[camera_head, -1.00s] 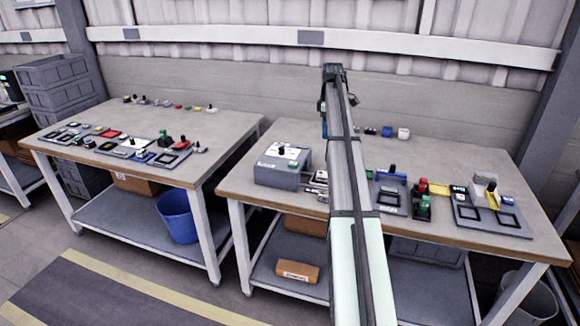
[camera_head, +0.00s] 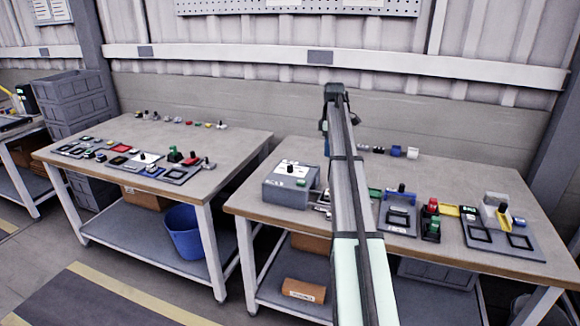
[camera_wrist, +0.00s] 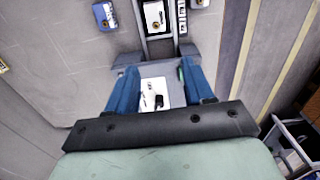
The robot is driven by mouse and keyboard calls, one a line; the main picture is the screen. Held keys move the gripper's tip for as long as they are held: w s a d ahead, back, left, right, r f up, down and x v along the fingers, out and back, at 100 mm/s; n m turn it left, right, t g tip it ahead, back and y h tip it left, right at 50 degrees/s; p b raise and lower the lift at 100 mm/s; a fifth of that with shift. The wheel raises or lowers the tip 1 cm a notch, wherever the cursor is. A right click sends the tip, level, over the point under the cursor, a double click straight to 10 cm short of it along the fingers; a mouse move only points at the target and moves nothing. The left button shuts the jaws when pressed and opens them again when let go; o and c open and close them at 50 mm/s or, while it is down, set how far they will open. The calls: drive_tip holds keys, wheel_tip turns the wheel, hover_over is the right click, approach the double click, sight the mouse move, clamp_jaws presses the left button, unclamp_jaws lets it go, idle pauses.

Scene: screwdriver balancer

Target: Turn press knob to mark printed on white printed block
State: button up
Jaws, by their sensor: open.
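A grey box (camera_head: 287,190) stands at the left end of the right-hand bench in the head view. On its top is a white printed plate (camera_head: 286,174) with a dark knob (camera_head: 290,166). In the wrist view the white plate (camera_wrist: 150,94) shows between my fingers, with a small black knob (camera_wrist: 159,101) and dark marks on it. My gripper (camera_wrist: 158,68) is open, its two blue fingers on either side of the plate and apart from the knob. The height above the plate and the exact knob angle cannot be told. The head view does not clearly show my fingertips.
To the right of my arm on the bench are a blue-framed panel (camera_head: 398,215), red and green buttons (camera_head: 432,217) and a grey panel (camera_head: 505,240) with a yellow part. Another bench (camera_head: 195,135) with similar parts stands to the left. A blue bin (camera_head: 184,232) is beneath it.

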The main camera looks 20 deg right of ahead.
drive_tip(key=w+a+n, duration=0.1)
drive_tip(key=w+a, duration=0.7)
drive_tip(key=a, duration=0.1)
drive_tip(key=r+m, duration=0.1)
drive_tip(key=m, duration=0.3)
hover_over(290, 166)
wheel_tip(290, 166, down, 14)
drive_tip(key=shift+w+d+r, duration=0.15)
drive_tip(key=shift+r, duration=0.1)
drive_tip(key=shift+c, duration=0.2)
clamp_jaws()
